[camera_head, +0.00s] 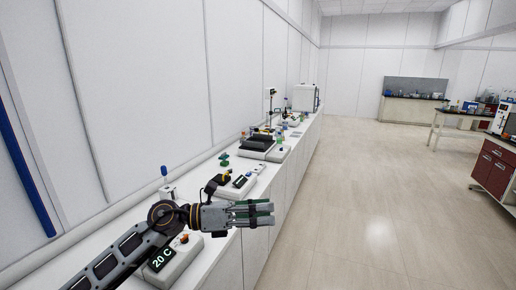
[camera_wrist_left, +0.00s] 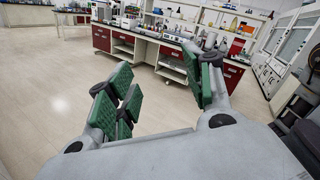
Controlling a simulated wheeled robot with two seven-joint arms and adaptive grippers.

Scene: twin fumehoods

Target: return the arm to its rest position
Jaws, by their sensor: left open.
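My left arm comes in from the lower left in the head view, stretched over the white bench. My left gripper (camera_head: 262,213) is at the bench's front edge, pointing right over the floor. In the left wrist view my left gripper (camera_wrist_left: 160,100) has its green-padded fingers spread apart, with nothing between them. My right gripper is in neither view.
The long white bench (camera_head: 232,246) runs along the left wall. A device reading 20 C (camera_head: 172,262) sits beneath my left arm. Several instruments stand farther along. Red-fronted cabinets (camera_head: 494,172) stand at the right. The floor (camera_head: 370,220) between is clear.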

